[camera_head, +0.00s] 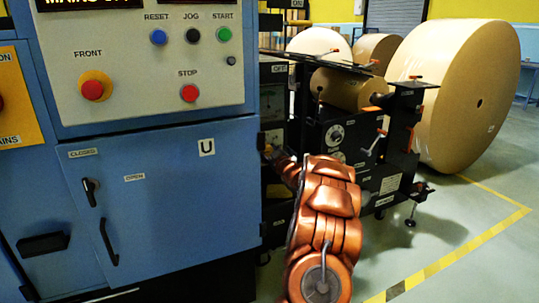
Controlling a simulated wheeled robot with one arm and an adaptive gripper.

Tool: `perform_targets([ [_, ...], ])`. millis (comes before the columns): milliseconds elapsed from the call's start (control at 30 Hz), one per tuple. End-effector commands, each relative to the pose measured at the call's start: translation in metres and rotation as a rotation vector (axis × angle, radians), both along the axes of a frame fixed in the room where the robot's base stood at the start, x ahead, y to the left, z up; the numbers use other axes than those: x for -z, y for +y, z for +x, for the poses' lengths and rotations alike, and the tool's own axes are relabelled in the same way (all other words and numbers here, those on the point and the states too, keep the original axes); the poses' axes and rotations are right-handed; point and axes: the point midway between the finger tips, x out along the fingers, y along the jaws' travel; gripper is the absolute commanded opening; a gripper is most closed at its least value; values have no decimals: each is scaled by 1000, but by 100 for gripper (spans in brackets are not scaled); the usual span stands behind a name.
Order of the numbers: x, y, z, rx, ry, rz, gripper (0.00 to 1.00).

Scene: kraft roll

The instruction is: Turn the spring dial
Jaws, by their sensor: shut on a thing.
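My copper-coloured arm reaches up from the bottom centre to the narrow dark panel beside the blue cabinet. My gripper (271,153) is small in this view and partly hidden behind my own arm. It is shut at a small yellowish knob on a pale plate (272,138), which seems to be the spring dial. Its marks are too small to read. Two round white dials (336,135) sit on the black machine to the right, apart from my gripper.
The blue cabinet (190,210) with its buttons and door handles stands close on the left. The black machine (345,110) with levers stands right of my arm. Large kraft rolls (455,90) stand behind. Open floor (470,265) lies at the lower right, with yellow-black tape.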

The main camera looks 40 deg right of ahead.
Motion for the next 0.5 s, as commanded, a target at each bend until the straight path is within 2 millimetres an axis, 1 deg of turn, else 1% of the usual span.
perform_targets([
  [367, 0, 0, 0, 0, 2, -7, 11],
  [400, 0, 0, 0, 0, 2, -7, 47],
  [500, 0, 0, 0, -1, 2, -6, 58],
])
